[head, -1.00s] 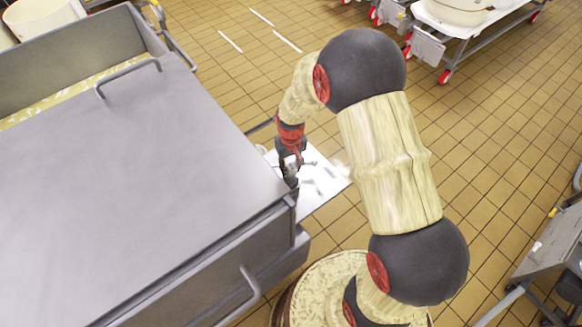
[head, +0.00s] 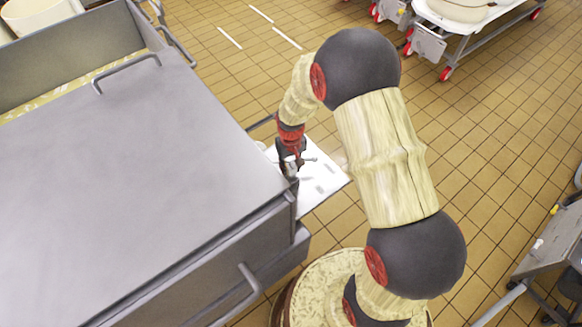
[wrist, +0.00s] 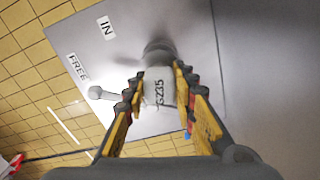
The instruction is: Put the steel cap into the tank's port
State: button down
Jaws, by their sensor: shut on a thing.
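My gripper (wrist: 160,98) is shut on a pale grey steel cap (wrist: 157,88) marked with dark characters that look like "G235". In the head view my gripper (head: 290,168) is low beside the near right corner of the big grey steel tank (head: 140,170), over a pale panel (head: 325,183). In the wrist view the panel (wrist: 120,62) carries the labels "IN" and "FREE". A dark round fitting (wrist: 158,48), perhaps the port, shows just beyond the cap. The cap partly hides it, so I cannot tell whether they touch.
A pale lever with a round knob (wrist: 96,92) sticks out from the panel, left of the cap. A handle (head: 240,295) juts from the tank's side. A cart (head: 550,255) stands at the right. The tiled floor (head: 490,130) between is clear.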

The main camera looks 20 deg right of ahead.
jog(key=shift+f, duration=0.65)
dwell(0.8)
jog(key=c, duration=1.4)
grip_release()
notch_tip(320, 180, up, 12)
